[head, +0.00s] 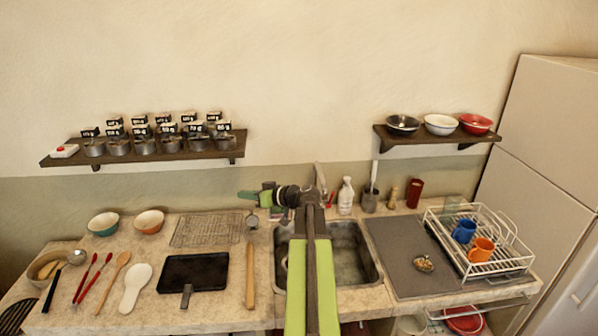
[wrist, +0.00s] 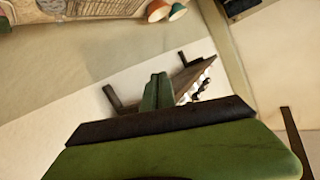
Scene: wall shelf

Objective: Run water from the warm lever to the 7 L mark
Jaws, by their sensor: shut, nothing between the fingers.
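The metal sink (head: 345,262) is set in the counter at the middle, partly covered by my green arm. A grey tap (head: 319,176) rises behind it, its lower part hidden by my arm. A small red piece (head: 331,199) shows just right of the tap; it may be the warm lever, but it is too small to be sure. No litre marks can be read. My gripper (head: 246,195) is left of the tap, above the counter's back edge, pointing left. In the wrist view its green fingers (wrist: 158,92) are together and empty.
A wall shelf (head: 190,152) with labelled metal cups is at left; its underside shows in the wrist view. A white bottle (head: 346,197) and a grey brush holder (head: 369,202) stand right of the tap. A dish rack (head: 500,262) is at right. A wire rack (head: 205,231) lies left.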

